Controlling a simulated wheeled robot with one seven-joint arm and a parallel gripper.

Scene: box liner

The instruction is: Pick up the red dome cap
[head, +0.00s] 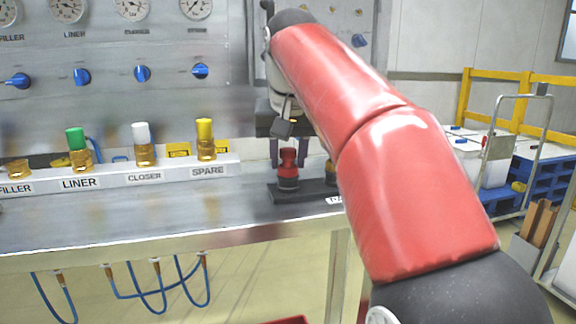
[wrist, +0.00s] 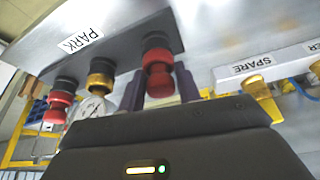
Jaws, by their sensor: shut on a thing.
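The red dome cap (head: 288,160) stands upright on a dark collar on the dark park rack (head: 312,192) at the right of the bench. In the wrist view, which is turned over, the red cap (wrist: 158,76) sits between the two dark purple fingers of my gripper (wrist: 158,92). My gripper (head: 288,148) reaches down over the cap from above and is shut on it. The cap's collar still appears to rest against the rack. My red arm hides much of the rack's right side in the head view.
The rack also carries a brass fitting (wrist: 100,78) and another red piece (wrist: 62,98). A white labelled rail (head: 120,178) holds green (head: 76,138), white (head: 141,132) and yellow (head: 204,129) capped fittings to the left. The bench front (head: 140,232) is clear.

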